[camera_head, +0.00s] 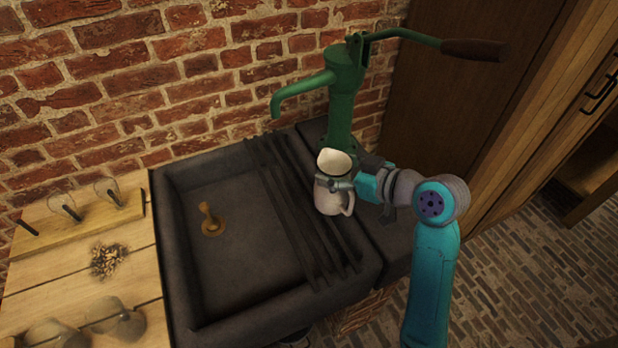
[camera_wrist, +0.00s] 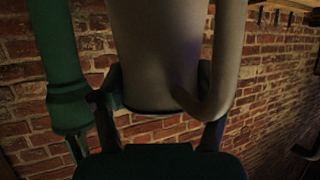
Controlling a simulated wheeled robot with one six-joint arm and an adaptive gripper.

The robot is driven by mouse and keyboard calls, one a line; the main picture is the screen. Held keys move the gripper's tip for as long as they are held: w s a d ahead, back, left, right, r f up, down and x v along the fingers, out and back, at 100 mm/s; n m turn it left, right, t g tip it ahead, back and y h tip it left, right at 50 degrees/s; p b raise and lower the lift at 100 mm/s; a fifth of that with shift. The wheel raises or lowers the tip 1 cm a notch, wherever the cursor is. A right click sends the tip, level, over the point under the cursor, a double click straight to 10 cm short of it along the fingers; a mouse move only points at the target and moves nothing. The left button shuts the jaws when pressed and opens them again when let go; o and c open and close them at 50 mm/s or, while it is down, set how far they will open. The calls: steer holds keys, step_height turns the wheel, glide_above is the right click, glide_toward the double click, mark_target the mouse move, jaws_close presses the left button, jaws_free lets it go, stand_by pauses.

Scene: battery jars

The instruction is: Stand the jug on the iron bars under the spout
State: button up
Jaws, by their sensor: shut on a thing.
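The white jug (camera_head: 332,202) is upright in my gripper (camera_head: 337,182), its handle toward the lower right in the head view. My gripper is shut on the jug's body. In the wrist view the jug (camera_wrist: 160,50) fills the middle, with the fingers (camera_wrist: 158,110) on either side and the handle at right. The dark iron bars (camera_head: 290,205) lie across the right part of the stone sink. The jug appears at the right edge of the bars; I cannot tell whether it touches them. The spout (camera_head: 285,100) of the green pump points down over the sink's back, left of the jug.
The green pump body (camera_head: 341,115) stands behind the jug, with its handle (camera_head: 473,49) reaching right. The dark stone sink (camera_head: 178,255) holds a brass plug (camera_head: 211,218). A wooden counter (camera_head: 60,265) with glass jars is at left. A brick wall closes the back.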

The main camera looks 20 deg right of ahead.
steer(key=w+r+x, duration=0.1)
steer(key=r+x, duration=0.2)
steer(key=x, duration=1.4)
steer(key=shift+w+a, duration=0.3)
steer(key=shift+a, duration=0.1)
steer(key=shift+f, duration=0.2)
steer(key=o, duration=1.8)
steer(key=shift+r, duration=0.15)
steer(key=v, duration=1.2)
steer(key=shift+d, duration=0.1)
